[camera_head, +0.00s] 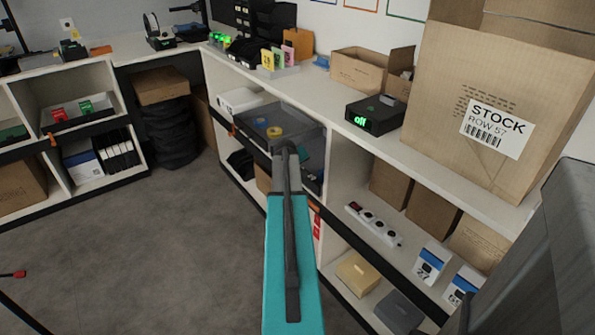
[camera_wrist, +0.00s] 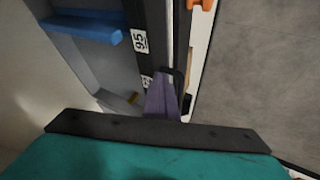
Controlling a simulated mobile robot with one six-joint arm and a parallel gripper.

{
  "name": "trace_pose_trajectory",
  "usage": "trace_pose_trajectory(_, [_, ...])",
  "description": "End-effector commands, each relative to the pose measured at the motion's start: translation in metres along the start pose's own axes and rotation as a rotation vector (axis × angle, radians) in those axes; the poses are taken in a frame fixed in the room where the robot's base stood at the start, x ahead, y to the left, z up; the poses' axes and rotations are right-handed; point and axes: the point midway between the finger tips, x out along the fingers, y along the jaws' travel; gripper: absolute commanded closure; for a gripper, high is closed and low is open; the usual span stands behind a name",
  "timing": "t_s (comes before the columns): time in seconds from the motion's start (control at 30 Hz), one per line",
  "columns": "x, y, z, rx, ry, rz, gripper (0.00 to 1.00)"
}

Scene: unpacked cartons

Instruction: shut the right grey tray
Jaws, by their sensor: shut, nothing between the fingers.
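The right grey tray (camera_head: 302,131) sits in the upper bay of the right-hand shelf unit, under the countertop. It juts out over the shelf edge and holds a yellow tape roll and a small blue thing. My teal arm reaches up to its near right corner in the head view, and the end of my arm hides part of that corner. In the wrist view my gripper (camera_wrist: 163,97) is shut and empty, beside a dark strip with white number labels (camera_wrist: 140,41). I cannot tell whether it touches the tray.
Another grey tray (camera_head: 106,113) with red and green items stands in the left shelf unit. A large STOCK carton (camera_head: 450,100) and a black box with a green display (camera_head: 375,117) stand on the right countertop.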

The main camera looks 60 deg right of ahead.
Motion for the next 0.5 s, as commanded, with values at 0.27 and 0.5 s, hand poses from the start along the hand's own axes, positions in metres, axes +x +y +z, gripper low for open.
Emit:
trace_pose_trajectory(0.27, [0.0008,0.0,-0.0063,-0.014,0.011,0.011,1.0])
trace_pose_trajectory(0.5, [-0.0002,-0.0041,-0.0092,-0.018,0.014,0.009,1.0])
